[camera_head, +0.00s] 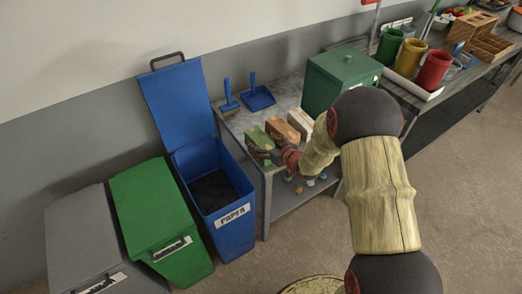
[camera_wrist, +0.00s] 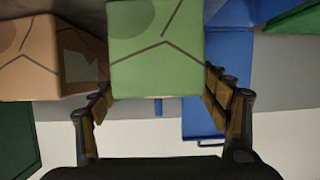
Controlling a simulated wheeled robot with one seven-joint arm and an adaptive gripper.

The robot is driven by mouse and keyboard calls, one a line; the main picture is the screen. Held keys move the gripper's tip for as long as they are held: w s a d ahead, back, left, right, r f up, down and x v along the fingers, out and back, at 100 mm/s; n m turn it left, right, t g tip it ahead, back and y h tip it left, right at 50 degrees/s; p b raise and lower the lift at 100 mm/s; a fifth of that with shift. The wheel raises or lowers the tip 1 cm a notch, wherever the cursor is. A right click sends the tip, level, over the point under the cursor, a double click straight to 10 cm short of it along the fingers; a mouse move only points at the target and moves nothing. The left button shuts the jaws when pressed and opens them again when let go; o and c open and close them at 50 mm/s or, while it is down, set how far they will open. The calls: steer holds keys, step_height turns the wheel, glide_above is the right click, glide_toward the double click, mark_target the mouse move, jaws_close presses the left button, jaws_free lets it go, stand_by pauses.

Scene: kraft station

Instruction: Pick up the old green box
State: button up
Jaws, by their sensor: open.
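The green box (camera_head: 257,139) lies on the grey metal table, at the left end of a row of boxes. In the wrist view the green box (camera_wrist: 155,45) fills the top middle and shows dark lines on its face. My gripper (camera_head: 268,156) is at the near side of this box and partly covers it in the head view. In the wrist view my open gripper (camera_wrist: 159,84) has one finger on each side of the green box. Whether the fingers touch it I cannot tell.
An orange-brown box (camera_head: 282,129) and a pale box (camera_head: 301,122) stand close to the right. A large green metal box (camera_head: 340,80) is behind my arm. A blue brush (camera_head: 228,98) and dustpan (camera_head: 258,98) lie behind. An open blue paper bin (camera_head: 233,225) stands left.

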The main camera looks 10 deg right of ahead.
steer(key=shift+x, duration=0.85)
steer(key=shift+r, duration=0.15)
steer(key=shift+c, duration=0.6)
steer(key=c, duration=1.1)
steer(key=shift+c, duration=0.3)
